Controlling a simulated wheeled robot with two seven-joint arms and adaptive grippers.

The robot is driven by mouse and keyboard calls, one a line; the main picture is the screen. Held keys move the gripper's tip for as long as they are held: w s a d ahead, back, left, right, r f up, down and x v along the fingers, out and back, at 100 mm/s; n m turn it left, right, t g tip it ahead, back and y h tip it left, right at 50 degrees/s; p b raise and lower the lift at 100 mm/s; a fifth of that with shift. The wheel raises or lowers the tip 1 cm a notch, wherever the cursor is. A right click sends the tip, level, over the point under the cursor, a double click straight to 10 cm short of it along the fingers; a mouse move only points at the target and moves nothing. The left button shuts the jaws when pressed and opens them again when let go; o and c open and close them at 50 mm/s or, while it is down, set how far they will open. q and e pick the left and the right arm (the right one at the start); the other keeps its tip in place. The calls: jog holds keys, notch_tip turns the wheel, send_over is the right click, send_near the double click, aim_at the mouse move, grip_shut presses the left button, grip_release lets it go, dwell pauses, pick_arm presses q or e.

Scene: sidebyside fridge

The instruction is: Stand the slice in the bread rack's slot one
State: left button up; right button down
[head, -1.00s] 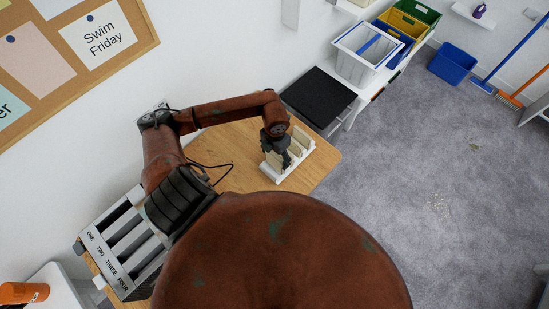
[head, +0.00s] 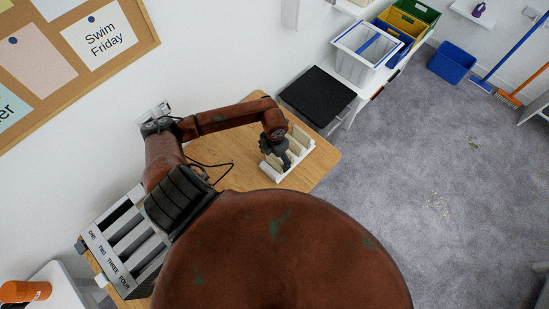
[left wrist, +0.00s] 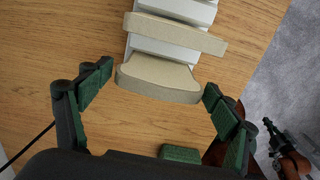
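The white rack (head: 303,153) stands near the right end of the wooden table, with tan bread slices upright in it. My left gripper (head: 277,158) is over its near end and hides part of it. In the left wrist view the nearest slice (left wrist: 158,82) stands at the rack's near end, between and just beyond the open fingertips (left wrist: 157,86). No contact with the fingers shows. A second slice (left wrist: 178,35) stands behind it. A grey slotted unit (head: 104,262) marked ONE, TWO, THREE, FOUR stands at the table's left; its visible slots look empty.
The wooden table (head: 228,140) is bare between the slotted unit and the rack. A black-topped stand (head: 317,95) is beyond the rack. An orange bottle (head: 25,291) lies at the lower left. A wall is on the left; open grey floor (head: 430,200) is on the right.

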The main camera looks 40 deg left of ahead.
pick_arm(q)
jog(key=shift+o, duration=0.3)
jog(key=shift+r, duration=0.1)
jog(key=shift+r, duration=0.2)
notch_tip(320, 180, up, 12)
jog(key=b, duration=0.1)
jog(key=shift+f, duration=0.25)
notch_tip(320, 180, down, 12)
jog(key=shift+f+p, duration=0.25)
jog(key=shift+p, duration=0.2)
notch_tip(320, 180, up, 3)
jog(key=shift+w+f, duration=0.1)
jog(key=shift+r+b, duration=0.35)
jog(key=shift+s+d+r, duration=0.2)
jog(key=shift+r, duration=0.2)
